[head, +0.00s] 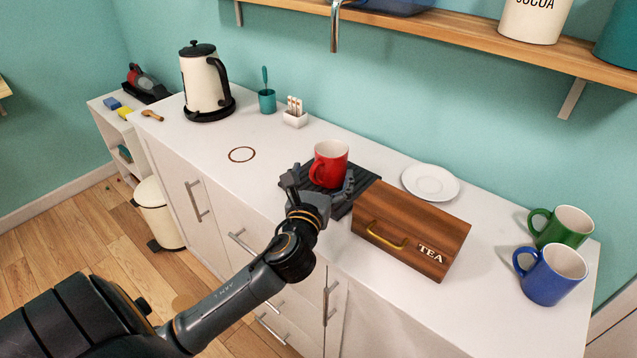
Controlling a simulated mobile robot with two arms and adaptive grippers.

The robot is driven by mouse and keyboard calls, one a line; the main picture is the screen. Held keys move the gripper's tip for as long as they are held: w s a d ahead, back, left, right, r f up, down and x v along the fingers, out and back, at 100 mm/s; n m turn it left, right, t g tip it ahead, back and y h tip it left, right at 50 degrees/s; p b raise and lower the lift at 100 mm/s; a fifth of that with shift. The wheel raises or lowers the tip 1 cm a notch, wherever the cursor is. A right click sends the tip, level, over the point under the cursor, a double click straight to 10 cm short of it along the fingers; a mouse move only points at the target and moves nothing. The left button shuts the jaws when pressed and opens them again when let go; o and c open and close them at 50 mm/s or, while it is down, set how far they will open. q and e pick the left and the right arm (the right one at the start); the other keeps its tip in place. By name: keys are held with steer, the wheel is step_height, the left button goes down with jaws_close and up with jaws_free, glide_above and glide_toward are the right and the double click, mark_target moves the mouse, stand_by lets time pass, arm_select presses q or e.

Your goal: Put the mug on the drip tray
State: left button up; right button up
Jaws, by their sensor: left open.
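A red mug (331,159) stands upright on the black ribbed drip tray (367,182) in the middle of the counter. Its handle faces the front left. My left gripper (318,181) is open at the front of the mug, with one finger to the left of it and one to the right. I cannot tell whether the fingers touch the mug. The gripper hides the front part of the tray. My right gripper is not in view.
A wooden tea box (410,229) stands right of the tray, with a white saucer (430,183) behind it. Green (563,227) and blue (549,275) mugs stand at the far right. A kettle (205,82) stands at the left. The counter around the brown ring stain (241,154) is clear.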

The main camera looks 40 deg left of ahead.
arm_select(q)
steer(key=v, duration=0.3)
steer(key=shift+s+d, duration=0.15)
steer(key=shift+s, duration=0.2)
steer(key=shift+f, duration=0.1)
